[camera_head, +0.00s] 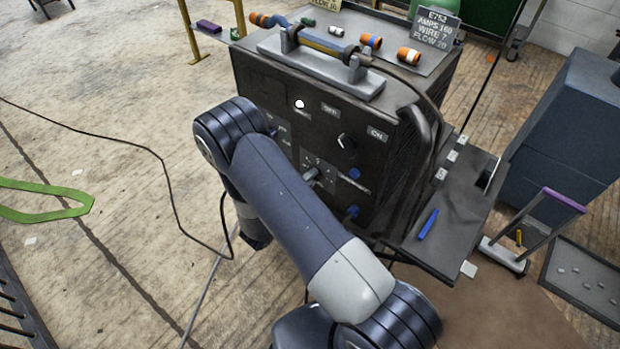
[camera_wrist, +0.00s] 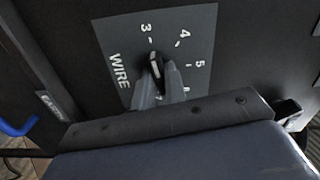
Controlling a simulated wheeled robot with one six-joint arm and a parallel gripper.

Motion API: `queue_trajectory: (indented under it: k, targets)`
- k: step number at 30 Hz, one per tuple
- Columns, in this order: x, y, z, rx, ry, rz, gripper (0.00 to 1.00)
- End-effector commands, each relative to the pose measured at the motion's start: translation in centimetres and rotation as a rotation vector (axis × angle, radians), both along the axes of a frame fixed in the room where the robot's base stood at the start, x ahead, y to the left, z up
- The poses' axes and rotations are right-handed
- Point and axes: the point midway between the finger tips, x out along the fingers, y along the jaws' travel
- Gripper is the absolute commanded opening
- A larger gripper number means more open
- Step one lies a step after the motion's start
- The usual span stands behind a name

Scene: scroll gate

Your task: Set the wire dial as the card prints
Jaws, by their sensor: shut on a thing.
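The wire dial's grey plate (camera_wrist: 196,40) fills the middle of the wrist view, with WIRE printed along its left side. The numbers 3, 4 and 5 are readable; lower numbers are partly hidden by the fingers and wrist. My gripper (camera_wrist: 158,74) is shut on the dark dial knob (camera_wrist: 155,62). The knob's pale mark points up, slightly left, roughly toward 3. The card (camera_head: 436,25) stands on top of the machine at the back right in the head view and reads WIRE 7, beside AMPS 160. My gripper is hidden behind my arm in the head view.
The dark machine (camera_head: 395,140) carries another knob (camera_head: 346,142) near ON and blue fittings (camera_head: 353,175) on its front. A torch (camera_head: 325,45) rests in a cradle on top, near several coloured cylinders. A shelf with a blue stick (camera_head: 428,224) juts out at right.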

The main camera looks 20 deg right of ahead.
Motion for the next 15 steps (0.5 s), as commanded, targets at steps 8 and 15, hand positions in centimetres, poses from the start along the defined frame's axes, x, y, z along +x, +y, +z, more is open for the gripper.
queue_trajectory:
  k: [8, 15]
  targets:
    - [-0.02, 0.0, -0.1, 0.013, -0.016, 0.0, 0.0]
    - [-0.03, -0.01, -0.26, 0.078, -0.106, 0.0, 0.0]
